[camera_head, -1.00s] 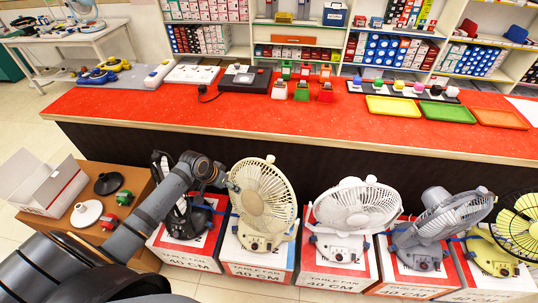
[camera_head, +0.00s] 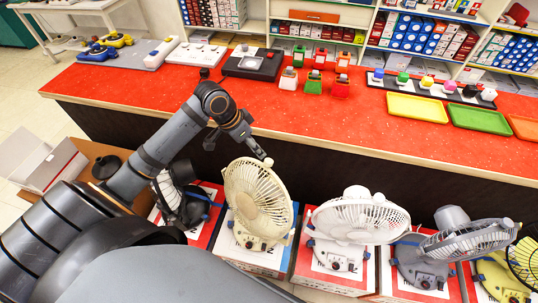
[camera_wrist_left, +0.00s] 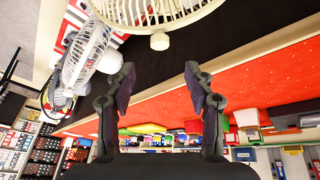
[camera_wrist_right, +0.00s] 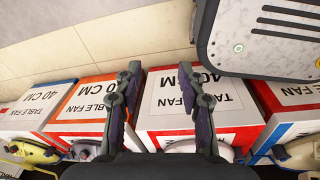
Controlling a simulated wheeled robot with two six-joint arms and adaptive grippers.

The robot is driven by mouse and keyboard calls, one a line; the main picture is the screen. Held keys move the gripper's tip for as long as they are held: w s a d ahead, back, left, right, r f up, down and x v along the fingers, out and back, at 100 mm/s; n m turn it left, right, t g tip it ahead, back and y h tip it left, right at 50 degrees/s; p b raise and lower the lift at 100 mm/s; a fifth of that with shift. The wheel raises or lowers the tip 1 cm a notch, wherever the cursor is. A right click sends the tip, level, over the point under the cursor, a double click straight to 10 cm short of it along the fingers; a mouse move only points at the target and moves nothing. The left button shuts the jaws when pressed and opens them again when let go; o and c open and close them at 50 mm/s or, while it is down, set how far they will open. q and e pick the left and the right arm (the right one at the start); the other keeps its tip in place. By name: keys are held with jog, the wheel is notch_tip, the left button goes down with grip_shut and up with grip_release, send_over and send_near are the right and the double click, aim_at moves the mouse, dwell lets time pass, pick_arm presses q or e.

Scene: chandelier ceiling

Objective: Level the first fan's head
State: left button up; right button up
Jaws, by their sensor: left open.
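A row of table fans stands on boxes in front of the counter. The leftmost, a black fan (camera_head: 174,196), is partly hidden by my left arm. Beside it is a cream fan (camera_head: 258,196), its round head tilted back and facing front. A white fan (camera_head: 358,220) with its head tipped far up, a grey fan (camera_head: 462,240) and a yellow fan (camera_head: 505,276) follow to the right. My left gripper (camera_head: 240,148) is open and empty, just above the cream fan's head. In the left wrist view a cream grille (camera_wrist_left: 158,12) lies beyond its fingers. My right gripper (camera_wrist_right: 159,72) is open and empty above the boxes.
The red counter (camera_head: 330,115) runs behind the fans, with trays (camera_head: 415,108) and small coloured items on it. A white carton (camera_head: 50,165) stands at the left. Labelled fan boxes (camera_wrist_right: 195,95) fill the right wrist view, with bare floor (camera_wrist_right: 100,40) beyond them.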

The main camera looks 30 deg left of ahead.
aim_at(268, 161)
pick_arm(q)
jog(key=x, duration=0.5)
jog(key=shift+d, duration=0.15)
jog(key=x, duration=0.4)
jog(key=shift+f, duration=0.1)
jog(key=shift+w+f, duration=0.1)
jog(key=shift+f, duration=0.3)
jog(key=shift+c, duration=0.4)
grip_shut()
pick_arm(e)
jog(key=shift+s+a+f, duration=0.1)
jog(key=shift+s+f, duration=0.15)
